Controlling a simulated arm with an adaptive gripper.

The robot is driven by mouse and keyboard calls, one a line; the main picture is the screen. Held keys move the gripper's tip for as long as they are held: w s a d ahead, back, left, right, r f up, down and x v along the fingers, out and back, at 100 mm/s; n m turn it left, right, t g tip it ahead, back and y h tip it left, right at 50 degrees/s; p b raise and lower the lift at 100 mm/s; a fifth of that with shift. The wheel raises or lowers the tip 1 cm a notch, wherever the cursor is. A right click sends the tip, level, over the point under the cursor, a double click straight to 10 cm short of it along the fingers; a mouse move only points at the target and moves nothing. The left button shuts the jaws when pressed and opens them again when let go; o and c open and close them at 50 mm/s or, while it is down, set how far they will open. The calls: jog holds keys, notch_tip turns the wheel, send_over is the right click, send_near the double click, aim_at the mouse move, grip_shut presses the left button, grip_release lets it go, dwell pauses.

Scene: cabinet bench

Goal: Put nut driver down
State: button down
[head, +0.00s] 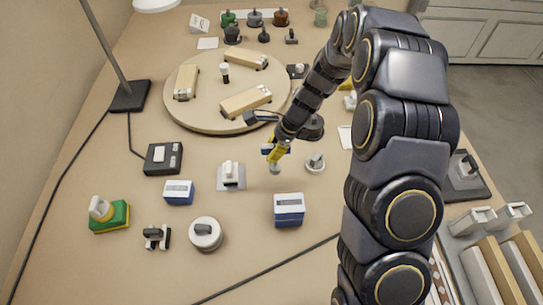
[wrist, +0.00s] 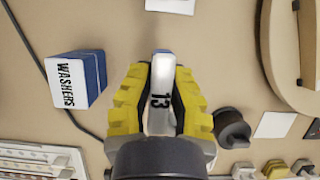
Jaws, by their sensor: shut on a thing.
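My gripper (head: 278,154) has yellow fingers and is low over the middle of the bench, in front of the round board. In the wrist view my gripper (wrist: 160,100) is shut on the nut driver (wrist: 160,95), a pale piece marked "13" with a bluish end. In the head view a small pale part of the nut driver (head: 275,168) shows below the fingers. I cannot tell whether it touches the bench.
A blue-and-white washers box (head: 289,208) stands nearer, also in the wrist view (wrist: 75,80). A grey round piece (head: 315,163) is close on the right. A white pad (head: 231,176) lies left. The round board (head: 180,118) with wooden blocks is behind. Bare bench lies between.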

jog(key=shift+w+a+f, duration=0.1)
jog(key=shift+w+f, duration=0.5)
jog(key=shift+f, duration=0.1)
jog(key=shift+w+f, duration=0.15)
jog(key=shift+f, duration=1.45)
jog(key=shift+f, duration=0.1)
jog(key=c, duration=1.2)
grip_release()
jog(key=shift+o, duration=0.2)
